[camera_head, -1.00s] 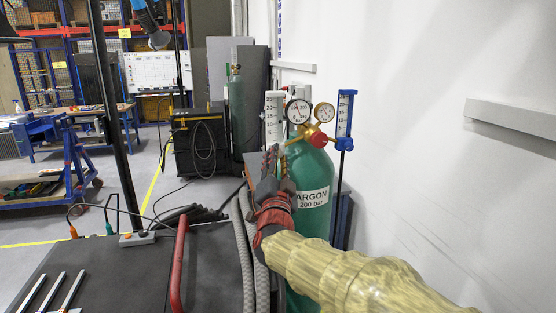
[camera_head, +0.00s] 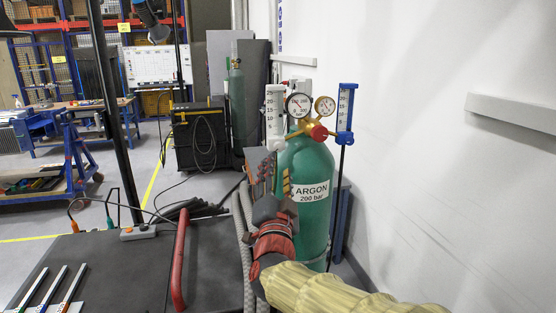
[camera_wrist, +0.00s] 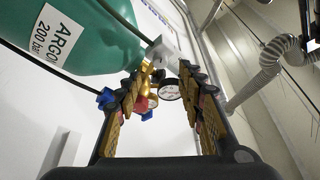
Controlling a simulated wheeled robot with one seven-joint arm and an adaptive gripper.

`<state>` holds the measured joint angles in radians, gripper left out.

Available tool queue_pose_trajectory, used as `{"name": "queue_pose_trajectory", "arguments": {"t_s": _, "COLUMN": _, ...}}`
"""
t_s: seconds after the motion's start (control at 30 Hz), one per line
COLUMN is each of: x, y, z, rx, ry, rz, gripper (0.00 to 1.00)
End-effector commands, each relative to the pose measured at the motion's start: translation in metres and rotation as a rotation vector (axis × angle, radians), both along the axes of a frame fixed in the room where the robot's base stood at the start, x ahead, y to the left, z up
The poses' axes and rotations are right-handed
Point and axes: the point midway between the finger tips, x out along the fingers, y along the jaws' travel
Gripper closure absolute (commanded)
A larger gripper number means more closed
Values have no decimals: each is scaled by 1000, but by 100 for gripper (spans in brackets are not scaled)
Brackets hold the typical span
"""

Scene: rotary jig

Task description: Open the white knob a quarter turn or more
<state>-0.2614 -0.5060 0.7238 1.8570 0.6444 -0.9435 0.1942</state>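The white knob (camera_head: 274,139) is at the foot of the white flowmeter (camera_head: 274,108), left of the gauges on the green argon cylinder (camera_head: 316,163). My gripper (camera_head: 271,172) is below it in the head view, with its fingers pointing up toward the regulator. In the wrist view, the two fingers of my gripper (camera_wrist: 165,70) are apart with nothing held between them. A white block-like part (camera_wrist: 163,50) of the regulator set shows just past the fingertips; I cannot tell whether it is the knob. No contact is visible.
Grey hoses (camera_head: 243,240) and a red rail (camera_head: 181,265) are left of my arm. The white wall (camera_head: 450,190) is at the right.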

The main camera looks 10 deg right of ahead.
Motion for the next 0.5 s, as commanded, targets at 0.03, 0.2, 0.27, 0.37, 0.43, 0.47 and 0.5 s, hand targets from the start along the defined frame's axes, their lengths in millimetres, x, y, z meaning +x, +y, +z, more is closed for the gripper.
{"name": "queue_pose_trajectory", "arguments": {"t_s": 0.03, "x": -10, "y": 3, "z": -2, "rx": 0, "ry": -1, "rz": 2, "gripper": 61}}
{"name": "queue_pose_trajectory", "arguments": {"t_s": 0.2, "x": -31, "y": 9, "z": -9, "rx": 0, "ry": -1, "rz": 1, "gripper": 61}}
{"name": "queue_pose_trajectory", "arguments": {"t_s": 0.27, "x": -35, "y": 10, "z": -11, "rx": 0, "ry": 0, "rz": 1, "gripper": 61}}
{"name": "queue_pose_trajectory", "arguments": {"t_s": 0.37, "x": -40, "y": 11, "z": -12, "rx": 0, "ry": 0, "rz": 1, "gripper": 61}}
{"name": "queue_pose_trajectory", "arguments": {"t_s": 0.43, "x": -41, "y": 11, "z": -13, "rx": 0, "ry": -1, "rz": 1, "gripper": 61}}
{"name": "queue_pose_trajectory", "arguments": {"t_s": 0.47, "x": -41, "y": 11, "z": -13, "rx": -1, "ry": 0, "rz": 0, "gripper": 61}}
{"name": "queue_pose_trajectory", "arguments": {"t_s": 0.5, "x": -41, "y": 11, "z": -13, "rx": -1, "ry": 0, "rz": 0, "gripper": 61}}
